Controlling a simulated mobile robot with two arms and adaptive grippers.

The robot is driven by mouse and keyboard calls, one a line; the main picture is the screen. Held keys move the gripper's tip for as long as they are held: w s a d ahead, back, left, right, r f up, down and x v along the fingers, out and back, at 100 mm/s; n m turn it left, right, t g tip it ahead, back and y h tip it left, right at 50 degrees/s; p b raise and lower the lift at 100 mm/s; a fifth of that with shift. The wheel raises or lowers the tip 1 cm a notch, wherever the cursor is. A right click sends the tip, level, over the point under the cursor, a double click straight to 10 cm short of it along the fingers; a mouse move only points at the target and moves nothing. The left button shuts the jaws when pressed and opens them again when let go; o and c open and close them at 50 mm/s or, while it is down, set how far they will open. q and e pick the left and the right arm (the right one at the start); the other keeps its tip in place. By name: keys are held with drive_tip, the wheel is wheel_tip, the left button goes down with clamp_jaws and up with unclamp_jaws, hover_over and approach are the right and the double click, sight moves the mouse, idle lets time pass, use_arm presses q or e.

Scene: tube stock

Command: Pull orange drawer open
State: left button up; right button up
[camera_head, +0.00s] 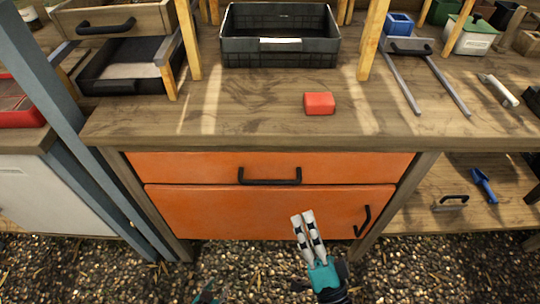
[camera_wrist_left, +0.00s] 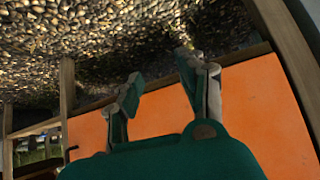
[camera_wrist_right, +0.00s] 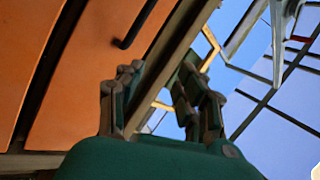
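The orange drawer (camera_head: 200,165) is the upper orange front under the worktop, and it looks shut. Its black bar handle (camera_head: 270,176) is in the middle, with nothing touching it. My right gripper (camera_head: 302,213) is below and right of this handle, in front of the lower orange front. Its fingers (camera_wrist_right: 155,90) stand apart and empty in the right wrist view. My left gripper (camera_head: 207,293) barely shows at the bottom edge of the head view. In the left wrist view its fingers (camera_wrist_left: 160,78) are apart and empty, near an orange panel (camera_wrist_left: 250,100).
A red block (camera_head: 319,103) and a black crate (camera_head: 280,52) rest on the worktop (camera_head: 240,120). Gravel lies below.

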sight(270, 181)
drive_tip(key=s+a+f+m+g+p, duration=0.1)
drive_tip(key=s+f+m+g+p, duration=0.2)
drive_tip(key=s+f+m+p, duration=0.15)
use_arm(q)
drive_tip(key=s+a+f+g, duration=0.1)
drive_tip(key=s+a+g, duration=0.1)
drive_tip(key=s, duration=0.6)
drive_tip(key=s+a+f+g+y+p, duration=0.1)
drive_tip(key=s+a+f+g, duration=0.1)
drive_tip(key=s, duration=0.6)
drive_tip(key=s+a+f+g+y, duration=0.1)
drive_tip(key=s+a+g, duration=0.1)
drive_tip(key=s, duration=0.6)
drive_tip(key=shift+s+a+f+g, duration=0.15)
drive_tip(key=shift+a+f+g, duration=0.1)
drive_tip(key=shift+g, duration=0.65)
use_arm(e)
drive_tip(key=shift+n, duration=0.25)
drive_tip(key=x, duration=1.7)
drive_tip(key=shift+a+r, duration=0.15)
drive_tip(key=shift+r, duration=0.25)
drive_tip(key=shift+c, duration=0.4)
clamp_jaws()
